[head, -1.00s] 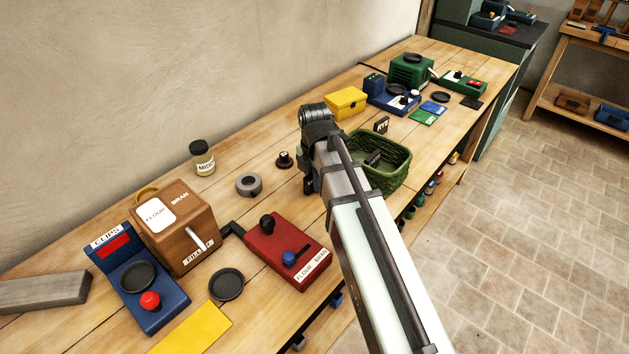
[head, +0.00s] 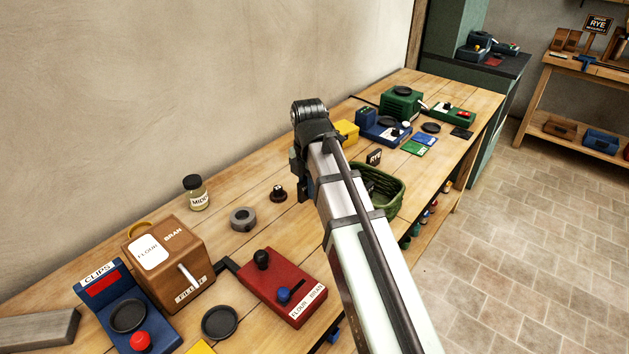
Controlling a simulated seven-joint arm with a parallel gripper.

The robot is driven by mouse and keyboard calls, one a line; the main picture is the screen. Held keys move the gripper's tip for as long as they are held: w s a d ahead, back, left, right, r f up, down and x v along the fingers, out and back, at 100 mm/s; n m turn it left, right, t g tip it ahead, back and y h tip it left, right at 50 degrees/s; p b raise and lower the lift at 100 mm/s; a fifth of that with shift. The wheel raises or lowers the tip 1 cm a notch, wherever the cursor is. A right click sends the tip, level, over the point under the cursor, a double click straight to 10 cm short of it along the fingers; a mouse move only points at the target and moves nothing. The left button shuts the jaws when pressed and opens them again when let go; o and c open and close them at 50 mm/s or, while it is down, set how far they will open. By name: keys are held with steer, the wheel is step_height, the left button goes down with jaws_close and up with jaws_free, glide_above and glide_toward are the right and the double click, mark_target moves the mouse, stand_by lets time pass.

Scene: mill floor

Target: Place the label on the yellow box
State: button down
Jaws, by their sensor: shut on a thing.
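The yellow box (head: 347,132) stands on the bench toward the back, partly covered by my arm. My gripper (head: 301,188) shows only in part, as dark pieces below the wrist, left of and nearer than the box. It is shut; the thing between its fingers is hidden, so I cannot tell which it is. A small dark label reading RYE (head: 374,157) stands upright at the far edge of the green basket (head: 391,203). My arm hides the basket's left side and much of its inside.
A brown FLOUR BRAN box (head: 202,258), a red switch box (head: 268,288), a grey ring (head: 243,219) and a jar (head: 196,194) are on the near bench. Behind the yellow box stand a blue scale (head: 372,128) and a green machine (head: 402,105). Bare wood lies around the ring.

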steer(key=w+d, duration=0.2)
steer(key=d, duration=0.2)
step_height(320, 180, up, 7)
steer(key=n, duration=0.1)
glide_above(338, 128)
step_height(338, 128, down, 9)
steer(key=shift+s+f, duration=0.15)
steer(key=shift+f, duration=0.05)
steer(key=shift+f, duration=0.15)
steer(key=c, duration=1)
jaws_free()
steer(key=shift+c, duration=0.2)
